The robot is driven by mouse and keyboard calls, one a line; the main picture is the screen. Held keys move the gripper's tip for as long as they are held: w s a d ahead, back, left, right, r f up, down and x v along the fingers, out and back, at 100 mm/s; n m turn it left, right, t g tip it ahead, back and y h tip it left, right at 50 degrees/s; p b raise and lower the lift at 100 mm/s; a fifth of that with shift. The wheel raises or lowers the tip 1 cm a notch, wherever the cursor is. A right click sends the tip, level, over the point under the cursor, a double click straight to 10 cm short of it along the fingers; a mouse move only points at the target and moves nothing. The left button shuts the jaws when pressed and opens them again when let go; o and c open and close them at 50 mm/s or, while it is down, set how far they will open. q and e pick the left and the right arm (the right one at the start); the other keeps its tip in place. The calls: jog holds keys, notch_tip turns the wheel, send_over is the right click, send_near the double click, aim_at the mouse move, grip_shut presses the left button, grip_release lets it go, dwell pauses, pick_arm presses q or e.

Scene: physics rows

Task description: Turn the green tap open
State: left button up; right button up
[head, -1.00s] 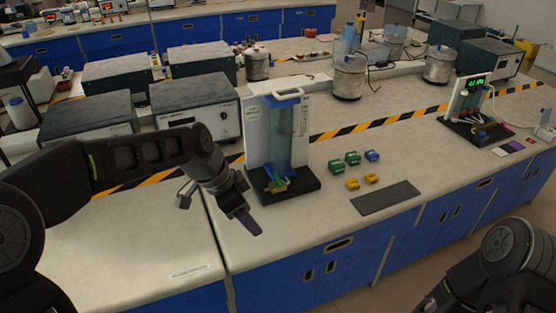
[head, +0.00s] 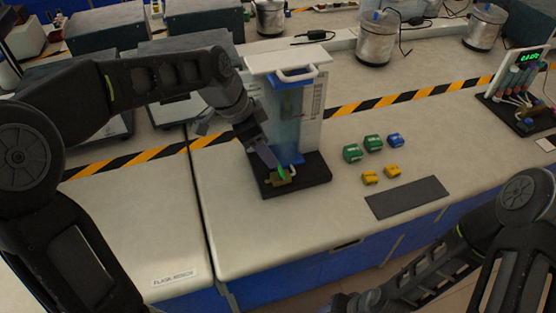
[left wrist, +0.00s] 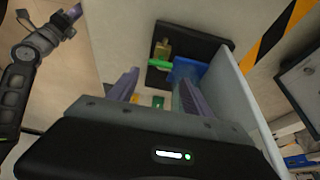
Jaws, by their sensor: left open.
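The green tap (head: 282,173) is a small green handle on a brass fitting (head: 284,181), low at the front of a clear column apparatus on a black base (head: 318,172). In the left wrist view the green handle (left wrist: 159,64) lies sideways beside the brass part (left wrist: 163,47). My left gripper (head: 268,158) is open, just above and left of the tap in the head view. In the left wrist view its two purple fingers (left wrist: 158,82) are apart, with the handle beyond their tips; contact is not clear. My right gripper (left wrist: 72,14) shows at the upper left there; its jaw gap is unclear.
Green, blue and yellow blocks (head: 373,143) and a dark mat (head: 407,197) lie to the right. Grey instruments (head: 170,75) stand behind left. The bench front left is clear.

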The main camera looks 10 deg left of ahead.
aim_at(280, 168)
pick_arm(q)
jog(key=shift+p+x, duration=0.4)
jog(key=shift+x, duration=3.55)
jog(key=shift+a, duration=0.1)
jog(key=c, duration=1.1)
